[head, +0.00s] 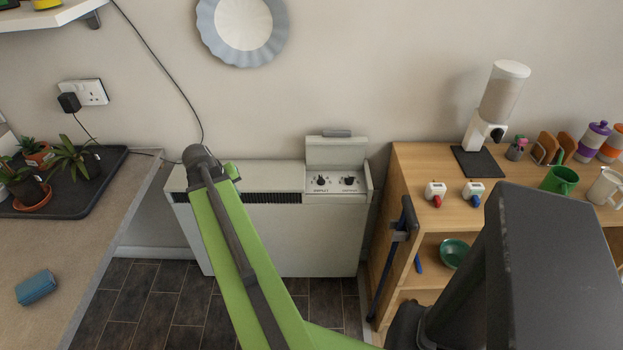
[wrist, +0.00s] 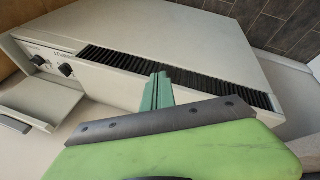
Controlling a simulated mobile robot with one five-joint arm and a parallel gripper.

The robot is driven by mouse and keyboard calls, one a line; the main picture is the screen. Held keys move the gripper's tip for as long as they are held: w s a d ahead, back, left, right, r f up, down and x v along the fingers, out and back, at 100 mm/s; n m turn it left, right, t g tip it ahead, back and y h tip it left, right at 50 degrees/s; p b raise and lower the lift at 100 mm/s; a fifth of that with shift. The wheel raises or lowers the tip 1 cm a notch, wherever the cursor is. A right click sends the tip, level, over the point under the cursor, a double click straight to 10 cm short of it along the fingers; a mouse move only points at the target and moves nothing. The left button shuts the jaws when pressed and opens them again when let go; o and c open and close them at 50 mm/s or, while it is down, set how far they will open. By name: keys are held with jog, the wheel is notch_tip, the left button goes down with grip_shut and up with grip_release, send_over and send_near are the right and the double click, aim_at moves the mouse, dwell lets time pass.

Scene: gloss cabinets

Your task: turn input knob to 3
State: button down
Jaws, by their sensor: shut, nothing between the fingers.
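A pale storage heater (head: 280,238) stands against the wall, and its control lid (head: 336,151) is open. Two dark knobs sit on its panel: a left one (head: 320,181) and a right one (head: 349,181). In the wrist view the knob nearer the vent (wrist: 66,70) and the farther knob (wrist: 37,60) also show. Their labels are too small to read surely, so I cannot tell which is input or where the pointers stand. My gripper (head: 232,171) is shut and empty, left of the knobs, above the vent grille. Its green fingers (wrist: 160,90) touch neither knob.
A wooden shelf unit (head: 440,172) stands right of the heater, with a dispenser (head: 502,95) and mugs on top. A counter (head: 85,235) with a plant tray (head: 75,194) is at the left. Tiled floor (head: 140,300) lies in front.

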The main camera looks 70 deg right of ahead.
aim_at(319, 180)
jog(key=s+d+m, duration=0.1)
jog(key=s+d, duration=0.4)
jog(key=s+d+r+m+g+h, duration=0.1)
jog(key=s+d, duration=0.4)
jog(key=s, duration=0.1)
jog(key=s+d+r+m+g+h, duration=0.1)
jog(key=s+d+m, duration=0.1)
jog(key=s+d, duration=0.3)
jog(key=shift+s+d+r, duration=0.25)
jog(key=shift+s+d, duration=0.15)
jog(key=shift+s, duration=0.3)
jog(key=b+x, duration=0.8)
jog(key=x, duration=0.2)
jog(key=shift+f, duration=0.1)
jog(key=shift+s, duration=0.15)
